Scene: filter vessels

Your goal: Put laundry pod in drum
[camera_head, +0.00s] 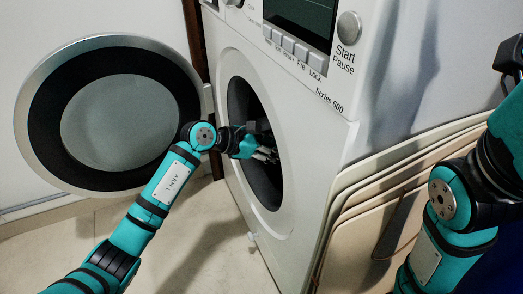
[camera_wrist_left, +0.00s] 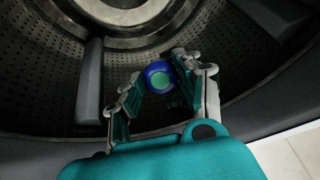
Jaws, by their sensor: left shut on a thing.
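The laundry pod (camera_wrist_left: 160,80) is a small round blue piece with a green centre. In the left wrist view it sits between the fingertips of my left gripper (camera_wrist_left: 158,84), which is shut on it. The gripper is inside the opening of the drum (camera_wrist_left: 58,70), above its perforated grey wall. In the head view my left gripper (camera_head: 266,152) reaches into the washing machine's round doorway, and the pod cannot be made out there. My right arm shows at the right edge of the head view, but its fingertips are not clearly visible.
The washing machine (camera_head: 312,150) is white with its round door (camera_head: 128,115) swung open to the left. Grey fins (camera_wrist_left: 90,80) stand on the drum wall. Several flat beige panels (camera_head: 370,200) lean at the machine's right side. Tiled floor is clear in front.

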